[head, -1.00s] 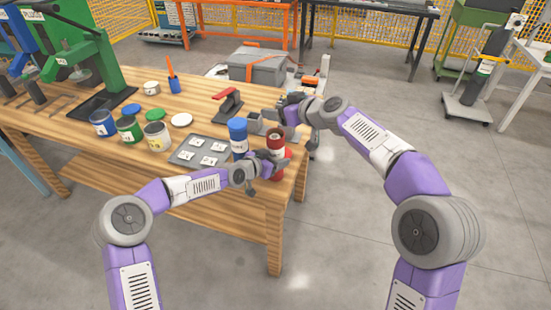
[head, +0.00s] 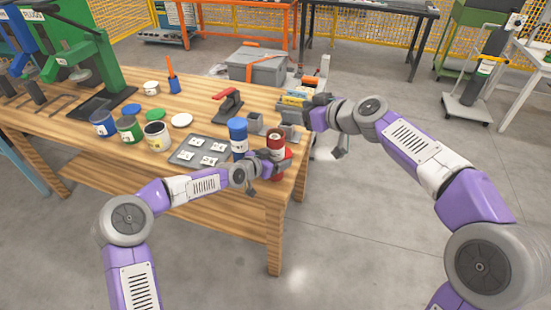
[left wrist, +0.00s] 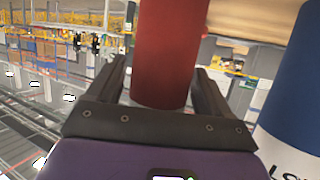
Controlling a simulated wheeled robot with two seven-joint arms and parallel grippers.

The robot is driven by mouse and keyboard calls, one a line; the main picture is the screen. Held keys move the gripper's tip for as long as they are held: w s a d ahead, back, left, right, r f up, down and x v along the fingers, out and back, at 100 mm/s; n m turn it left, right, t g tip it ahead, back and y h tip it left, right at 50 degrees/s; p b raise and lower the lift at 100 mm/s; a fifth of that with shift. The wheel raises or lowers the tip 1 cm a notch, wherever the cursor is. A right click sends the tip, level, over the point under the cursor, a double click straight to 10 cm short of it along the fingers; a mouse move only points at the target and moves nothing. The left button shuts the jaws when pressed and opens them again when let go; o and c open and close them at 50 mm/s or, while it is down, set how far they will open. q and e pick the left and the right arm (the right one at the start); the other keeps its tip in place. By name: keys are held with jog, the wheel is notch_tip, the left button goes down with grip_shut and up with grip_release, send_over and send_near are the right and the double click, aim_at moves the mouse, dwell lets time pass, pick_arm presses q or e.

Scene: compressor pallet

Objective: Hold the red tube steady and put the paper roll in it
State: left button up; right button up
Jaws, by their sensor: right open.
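The red tube (head: 276,143) stands upright near the table's right end, beside a blue tube (head: 238,136). My left gripper (head: 268,165) is at the red tube's lower part. The blue tube (left wrist: 300,90) is just to the right there. My right gripper (head: 314,108) is open, behind and right of the red tube and apart from it. I cannot make out a separate paper roll.
A grey tray with white cards (head: 183,154) lies left of the tubes. A grey bin with yellow and blue items (head: 292,108) is beside my right gripper.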

pick_arm(q)
jog(key=shift+o, duration=0.7)
